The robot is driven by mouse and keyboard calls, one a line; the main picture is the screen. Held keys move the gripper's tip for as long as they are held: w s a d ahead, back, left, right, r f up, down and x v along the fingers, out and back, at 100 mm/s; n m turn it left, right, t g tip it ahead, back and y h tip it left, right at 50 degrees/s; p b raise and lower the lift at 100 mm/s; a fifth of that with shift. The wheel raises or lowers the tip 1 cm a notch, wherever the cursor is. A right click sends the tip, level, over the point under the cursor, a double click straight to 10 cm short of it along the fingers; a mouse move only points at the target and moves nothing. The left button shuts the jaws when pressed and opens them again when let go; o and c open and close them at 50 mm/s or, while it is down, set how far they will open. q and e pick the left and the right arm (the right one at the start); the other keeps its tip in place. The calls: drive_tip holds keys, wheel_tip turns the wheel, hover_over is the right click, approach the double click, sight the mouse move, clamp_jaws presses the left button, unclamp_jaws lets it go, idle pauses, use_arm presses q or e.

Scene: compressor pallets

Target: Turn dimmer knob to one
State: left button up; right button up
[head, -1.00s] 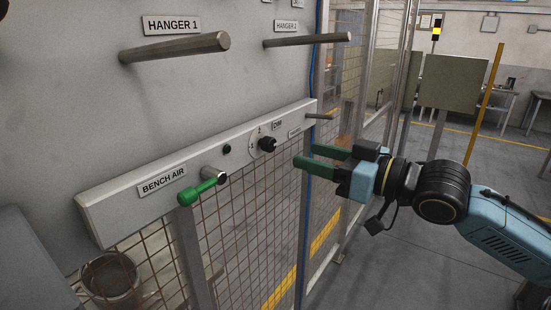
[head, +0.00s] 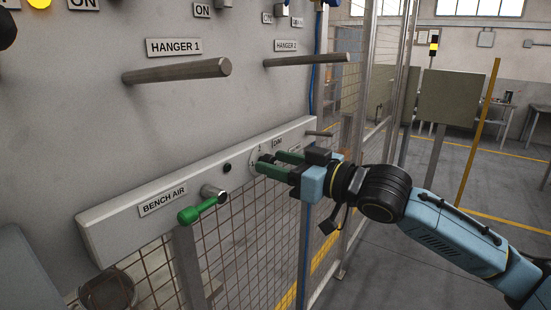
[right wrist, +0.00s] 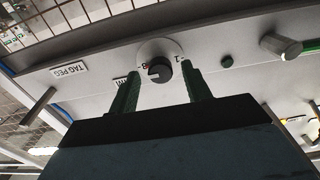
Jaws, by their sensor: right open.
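The black dimmer knob (right wrist: 159,70) sits on a round white dial (right wrist: 160,47) in the right wrist view, with a "1" mark at the dial's right. In the head view the dial (head: 254,160) shows on the grey panel rail beside a DIM label, and the knob is mostly hidden by my gripper. My right gripper (head: 268,163) is open, its two green fingers reaching toward the knob. In the right wrist view the fingers (right wrist: 165,84) stand on either side of the knob, with gaps. Whether they overlap it in depth is unclear. My left gripper is not in view.
On the same rail are a green BENCH AIR lever (head: 203,209), a small black button (head: 227,168) and a tag peg (head: 320,133). Two hanger pegs (head: 178,71) stick out above. Wire mesh (head: 240,232) lies below the rail. Open floor is at the right.

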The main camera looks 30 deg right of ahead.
drive_tip(key=shift+w+a, duration=0.2)
drive_tip(key=shift+w, duration=0.15)
drive_tip(key=shift+c, duration=0.2)
drive_tip(key=c, duration=0.9)
drive_tip(key=shift+c, duration=0.2)
